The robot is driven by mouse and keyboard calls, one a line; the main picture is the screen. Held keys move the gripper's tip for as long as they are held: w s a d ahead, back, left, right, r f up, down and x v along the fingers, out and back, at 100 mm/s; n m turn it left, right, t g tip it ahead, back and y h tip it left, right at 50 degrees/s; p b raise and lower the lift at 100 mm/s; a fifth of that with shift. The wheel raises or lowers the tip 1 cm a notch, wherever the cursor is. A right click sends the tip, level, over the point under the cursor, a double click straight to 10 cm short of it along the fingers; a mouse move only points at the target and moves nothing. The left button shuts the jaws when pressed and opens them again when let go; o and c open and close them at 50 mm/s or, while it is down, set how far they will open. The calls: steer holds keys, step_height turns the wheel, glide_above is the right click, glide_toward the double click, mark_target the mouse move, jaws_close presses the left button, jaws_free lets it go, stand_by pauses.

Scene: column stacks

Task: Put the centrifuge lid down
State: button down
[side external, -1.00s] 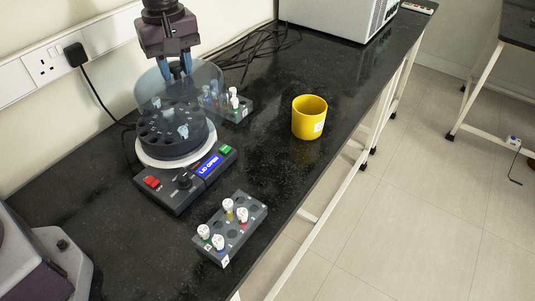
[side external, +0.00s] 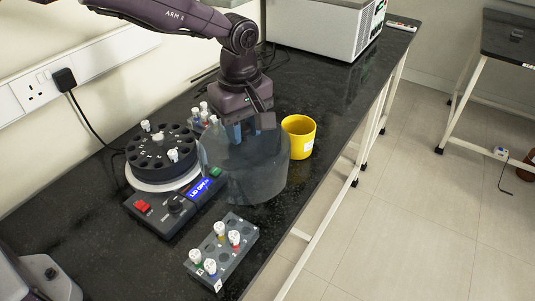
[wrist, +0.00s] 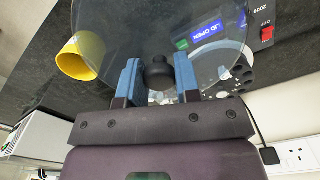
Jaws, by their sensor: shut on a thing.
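The clear centrifuge lid (side external: 258,178) is a see-through round cover with a dark knob (wrist: 158,73) on top. My gripper (side external: 246,132) is shut on the knob, with a blue finger on either side of it in the wrist view (wrist: 157,80). The lid is upright over the bench, to the right of the centrifuge (side external: 160,214). Whether its lower rim touches the bench, I cannot tell. The centrifuge is uncovered, its dark rotor (side external: 150,163) holding a few white-capped tubes. Its display (wrist: 207,31) reads "LID OPEN".
A yellow cup (side external: 299,138) stands close behind the lid at its right. A grey rack (side external: 222,254) with several capped tubes is in front; another group of tubes (side external: 203,112) is partly hidden behind the lid. The bench edge is to the right.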

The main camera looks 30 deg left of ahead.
mark_target(266, 141)
steer(key=w+f, duration=0.1)
steer(key=f, duration=0.1)
steer(key=w+d+f, duration=0.1)
steer(key=w+f, duration=0.2)
steer(key=f, duration=0.1)
steer(key=shift+w+d, duration=0.4)
steer(key=shift+w+f, duration=0.15)
steer(key=shift+f, duration=1.45)
steer(key=c, duration=0.8)
jaws_free()
steer(key=shift+f, duration=0.15)
step_height(266, 141, up, 12)
steer(key=shift+f, duration=0.15)
steer(key=shift+r, duration=0.35)
